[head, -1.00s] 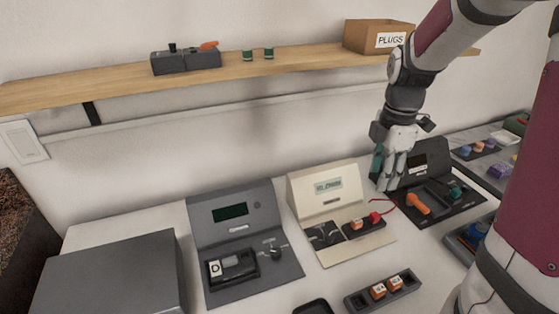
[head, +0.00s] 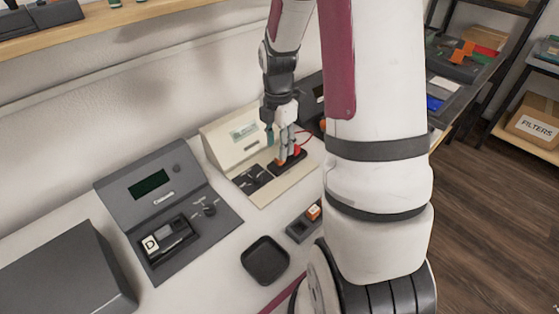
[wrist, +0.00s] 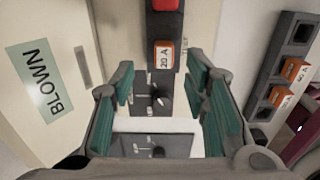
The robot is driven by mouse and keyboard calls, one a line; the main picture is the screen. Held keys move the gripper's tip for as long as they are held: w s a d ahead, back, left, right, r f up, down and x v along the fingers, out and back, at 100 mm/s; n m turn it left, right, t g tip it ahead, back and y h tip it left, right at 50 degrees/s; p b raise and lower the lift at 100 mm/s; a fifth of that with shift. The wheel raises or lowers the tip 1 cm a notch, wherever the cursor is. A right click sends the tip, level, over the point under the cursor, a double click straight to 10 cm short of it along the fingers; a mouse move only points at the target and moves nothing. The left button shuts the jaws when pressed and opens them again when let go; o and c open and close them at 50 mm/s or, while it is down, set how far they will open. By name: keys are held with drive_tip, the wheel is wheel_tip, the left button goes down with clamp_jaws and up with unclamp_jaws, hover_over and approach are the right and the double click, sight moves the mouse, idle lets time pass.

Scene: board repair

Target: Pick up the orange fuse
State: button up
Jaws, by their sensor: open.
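An orange fuse with a white face marked "20 A" (wrist: 164,55) sits in a black holder strip on a cream tester (head: 228,132). In the head view the fuse (head: 281,162) shows just below my fingers. The tester's display (wrist: 40,85) reads "BLOWN" in the wrist view. My gripper (head: 284,148) is over the tester. In the wrist view my gripper (wrist: 163,80) is open, with green-padded fingers on either side and nothing between them. The fuse shows just beyond the gap between the fingertips.
A red part (head: 297,149) sits beside the fuse on the same strip. A dark fuse rack (wrist: 270,85) holds more orange fuses (wrist: 281,96). A black tray (head: 265,260) and a grey tester (head: 152,184) stand nearby. My arm hides much of the bench's right side.

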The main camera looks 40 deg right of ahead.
drive_tip(key=f, duration=0.4)
drive_tip(key=shift+s+d+f+b, duration=0.15)
drive_tip(key=shift+s+f+b, duration=0.05)
drive_tip(key=shift+f+b, duration=0.15)
drive_tip(key=shift+r, duration=0.1)
clamp_jaws()
wheel_tip(320, 180, up, 10)
drive_tip(key=p, duration=0.1)
drive_tip(key=shift+p, duration=0.35)
drive_tip(key=shift+s, duration=0.1)
